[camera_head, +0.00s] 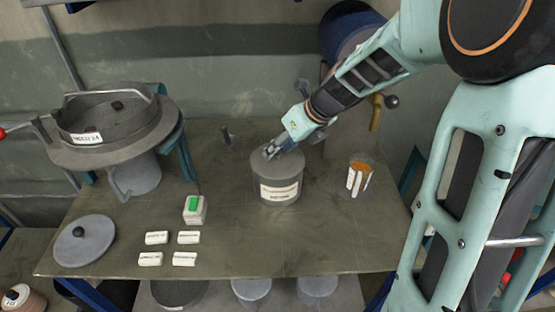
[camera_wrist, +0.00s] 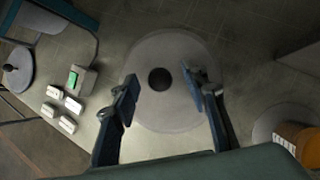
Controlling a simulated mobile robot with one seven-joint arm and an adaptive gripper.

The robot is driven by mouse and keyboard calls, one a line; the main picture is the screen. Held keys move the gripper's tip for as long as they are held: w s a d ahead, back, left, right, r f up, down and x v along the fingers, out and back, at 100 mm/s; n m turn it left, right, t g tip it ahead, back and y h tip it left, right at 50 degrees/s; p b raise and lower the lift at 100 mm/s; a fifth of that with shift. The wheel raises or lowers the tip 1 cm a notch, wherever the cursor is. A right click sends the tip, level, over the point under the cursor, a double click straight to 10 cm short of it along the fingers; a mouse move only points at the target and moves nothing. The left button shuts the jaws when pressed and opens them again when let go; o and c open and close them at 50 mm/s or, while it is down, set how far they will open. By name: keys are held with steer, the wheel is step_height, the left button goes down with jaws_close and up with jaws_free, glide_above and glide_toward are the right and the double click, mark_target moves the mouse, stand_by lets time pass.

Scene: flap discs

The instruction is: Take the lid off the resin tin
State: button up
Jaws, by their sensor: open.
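A grey cylindrical tin (camera_head: 281,190) with a white label stands on the table, right of centre; the label is too small to read. Its round lid (camera_wrist: 178,48) is on, with a dark knob (camera_wrist: 160,79) in the middle. My gripper (camera_head: 271,152) is at the top of the tin, coming from the upper right. In the wrist view my gripper (camera_wrist: 162,84) is open, with one finger on each side of the knob. I cannot tell whether the fingers touch it; a gap shows on both sides. In the head view the gripper hides the knob.
A glass with amber contents (camera_head: 359,178) stands right of the tin. A loose grey lid (camera_head: 85,246) lies at the table's left front. A green-topped box (camera_head: 195,210) and several white blocks (camera_head: 157,238) lie left. The front right is clear.

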jaws_close()
stand_by(0.3)
steer(key=shift+r, duration=0.1)
